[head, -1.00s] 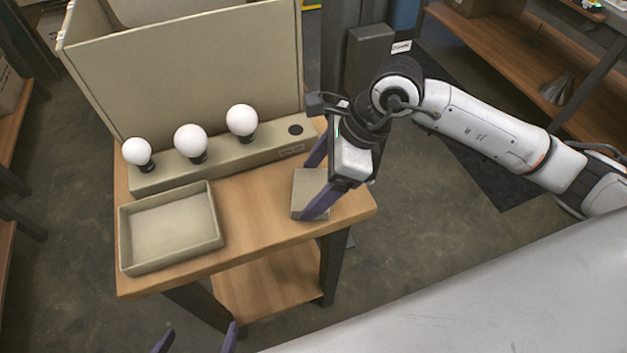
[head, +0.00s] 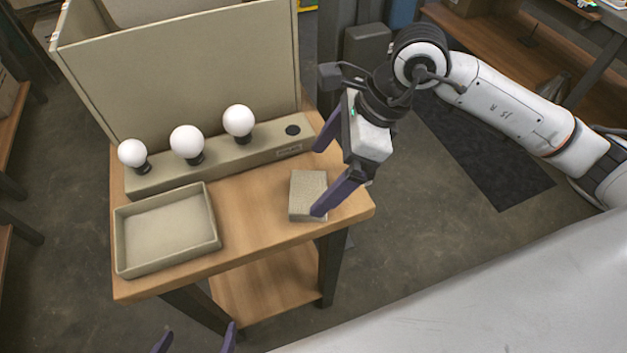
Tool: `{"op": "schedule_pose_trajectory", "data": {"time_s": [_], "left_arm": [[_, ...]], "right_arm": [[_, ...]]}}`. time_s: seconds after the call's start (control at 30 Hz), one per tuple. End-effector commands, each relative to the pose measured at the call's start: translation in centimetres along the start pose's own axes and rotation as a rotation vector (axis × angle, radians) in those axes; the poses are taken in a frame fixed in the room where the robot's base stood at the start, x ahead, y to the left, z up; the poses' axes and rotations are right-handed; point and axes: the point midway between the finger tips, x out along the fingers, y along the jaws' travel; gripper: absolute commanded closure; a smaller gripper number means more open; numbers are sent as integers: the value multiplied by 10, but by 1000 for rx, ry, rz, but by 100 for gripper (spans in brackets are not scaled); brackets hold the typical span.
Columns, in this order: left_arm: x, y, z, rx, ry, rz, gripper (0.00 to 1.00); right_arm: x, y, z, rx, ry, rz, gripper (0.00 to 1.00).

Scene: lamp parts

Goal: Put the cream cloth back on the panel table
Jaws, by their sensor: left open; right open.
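The cream cloth (head: 306,193), a small folded block, lies flat on the wooden top of the panel table (head: 255,207), near its right end. My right gripper (head: 322,178) is open just above and to the right of the cloth. One purple finger overlaps the cloth's lower right corner in the picture, and the other is behind it to the upper right. I cannot tell whether the near finger touches the cloth. My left gripper (head: 195,340) shows only its two purple fingertips at the bottom edge, apart and empty, in front of the table.
A beige panel strip (head: 225,160) with several sockets holds three white bulbs (head: 187,141) along the table's back. A shallow beige tray (head: 214,238) stands at the front left. A tall beige box (head: 180,75) rises behind. Bare wood lies between tray and cloth.

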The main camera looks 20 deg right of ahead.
Motion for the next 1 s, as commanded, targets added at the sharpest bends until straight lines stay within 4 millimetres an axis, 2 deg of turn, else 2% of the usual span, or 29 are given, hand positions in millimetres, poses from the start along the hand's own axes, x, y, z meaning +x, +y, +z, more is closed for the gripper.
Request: {"op": "schedule_pose_trajectory", "data": {"time_s": [0.2, 0.4, 1.0], "left_arm": [[5, -1, 4, 0, 0, 0, 0], [6, -1, 6, 0, 0, -1, 0], [5, -1, 8, -1, -4, -1, 0]], "right_arm": [[-44, -1, 0, -1, 0, -4, 4], [-66, 0, 0, 0, 1, 0, 4], [-69, 0, 0, 0, 0, 2, 4]]}}
